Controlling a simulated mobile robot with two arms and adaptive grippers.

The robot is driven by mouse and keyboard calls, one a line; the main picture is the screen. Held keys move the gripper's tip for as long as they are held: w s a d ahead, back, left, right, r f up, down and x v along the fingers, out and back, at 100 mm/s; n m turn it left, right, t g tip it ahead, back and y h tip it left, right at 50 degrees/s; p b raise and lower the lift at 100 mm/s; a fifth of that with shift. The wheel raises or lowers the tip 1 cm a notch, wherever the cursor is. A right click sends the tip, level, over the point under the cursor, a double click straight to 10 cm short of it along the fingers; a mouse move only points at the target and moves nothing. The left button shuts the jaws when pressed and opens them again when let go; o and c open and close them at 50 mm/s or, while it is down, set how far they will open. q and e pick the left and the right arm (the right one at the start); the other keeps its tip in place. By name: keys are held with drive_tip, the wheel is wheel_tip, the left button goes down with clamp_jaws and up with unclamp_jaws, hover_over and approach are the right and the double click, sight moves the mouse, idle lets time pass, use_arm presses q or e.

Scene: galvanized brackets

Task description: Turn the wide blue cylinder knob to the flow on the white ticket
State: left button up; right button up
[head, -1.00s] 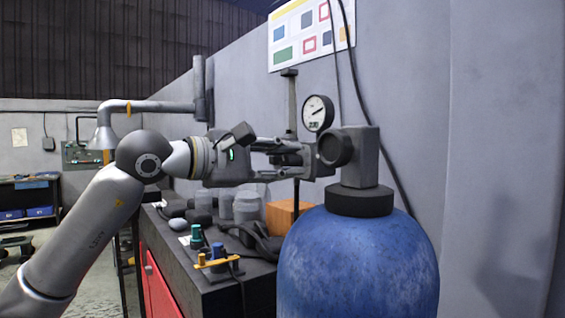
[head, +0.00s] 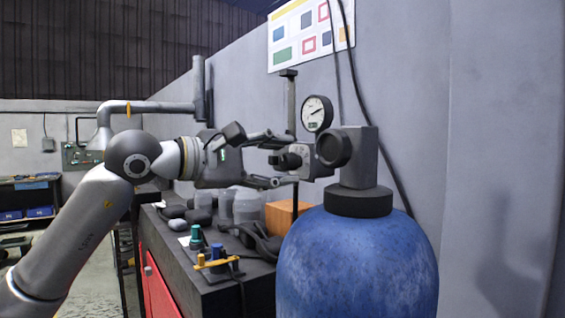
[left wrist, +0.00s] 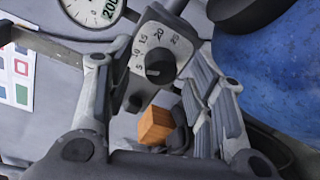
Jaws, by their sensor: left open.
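The wide blue cylinder (head: 358,265) stands at the right under a dark grey valve block (head: 360,155). Its dark round knob (head: 291,161) sits on a grey regulator left of the block. In the left wrist view the knob (left wrist: 160,66) faces me on a dial marked 5 to 25; a pale mark shows on the knob's left, its exact reading unclear. My left gripper (head: 282,161) is open, its fingers above and below the knob, apart from it as far as I can see. I cannot make out a ticket for certain; a small white paper (head: 184,241) lies on the bench.
A round gauge (head: 317,113) stands above the regulator. The dark bench (head: 205,285) holds jars (head: 246,206), an orange block (head: 287,215) and a small fixture with a yellow bar (head: 217,262). A hose (head: 385,150) runs down the wall behind. A coloured chart hangs above.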

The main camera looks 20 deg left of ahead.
use_arm(q)
drive_tip(key=f+v, duration=0.1)
drive_tip(key=v, duration=0.9)
drive_tip(key=shift+s+a+r, duration=0.3)
drive_tip(key=shift+s+r, duration=0.05)
drive_tip(key=shift+r, duration=0.1)
